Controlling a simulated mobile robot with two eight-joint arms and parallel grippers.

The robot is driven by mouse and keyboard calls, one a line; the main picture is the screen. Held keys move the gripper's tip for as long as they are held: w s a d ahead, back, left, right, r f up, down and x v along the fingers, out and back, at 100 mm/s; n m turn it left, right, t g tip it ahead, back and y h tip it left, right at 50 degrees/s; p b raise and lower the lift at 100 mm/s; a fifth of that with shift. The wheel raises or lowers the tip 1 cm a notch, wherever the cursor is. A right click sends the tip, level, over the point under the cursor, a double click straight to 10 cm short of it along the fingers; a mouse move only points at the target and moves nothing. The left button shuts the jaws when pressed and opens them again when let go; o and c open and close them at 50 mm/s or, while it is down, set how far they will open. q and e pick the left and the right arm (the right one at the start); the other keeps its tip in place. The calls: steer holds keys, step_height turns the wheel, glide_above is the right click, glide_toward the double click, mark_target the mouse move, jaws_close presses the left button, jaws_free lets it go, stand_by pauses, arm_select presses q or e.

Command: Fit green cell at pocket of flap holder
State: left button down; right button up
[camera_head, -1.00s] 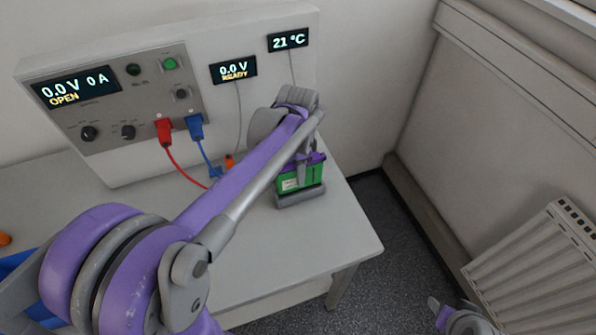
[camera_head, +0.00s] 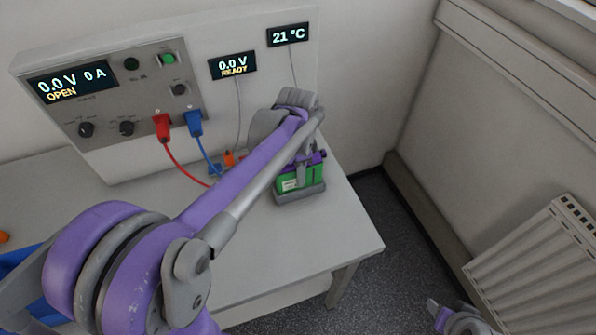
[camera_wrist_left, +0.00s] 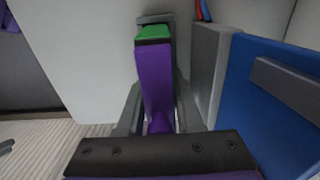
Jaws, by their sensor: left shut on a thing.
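The green cell (camera_head: 288,184), with a pale label on its front, is upright near the right side of the table. A grey holder (camera_head: 300,197) shows at its base; I cannot tell how deep the cell sits in it. The pocket is hidden. A piece of my right gripper (camera_head: 440,314) shows at the bottom right; its jaws are unclear.
The cycler panel (camera_head: 110,95) stands at the back with red (camera_head: 162,128) and blue (camera_head: 195,124) plugs on cables. An orange piece (camera_head: 229,158) lies behind my left arm. A blue bin (camera_head: 40,312) is at the lower left. The table front (camera_head: 300,245) is clear.

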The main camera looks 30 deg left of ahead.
arm_select(q)
steer(key=shift+f+b, duration=0.55)
steer(key=shift+f, duration=0.5)
steer(key=shift+r, duration=0.1)
steer(key=shift+c, duration=2.4)
jaws_free()
step_height(320, 180, up, 11)
steer(key=shift+f+p, duration=0.1)
steer(key=shift+p, duration=0.3)
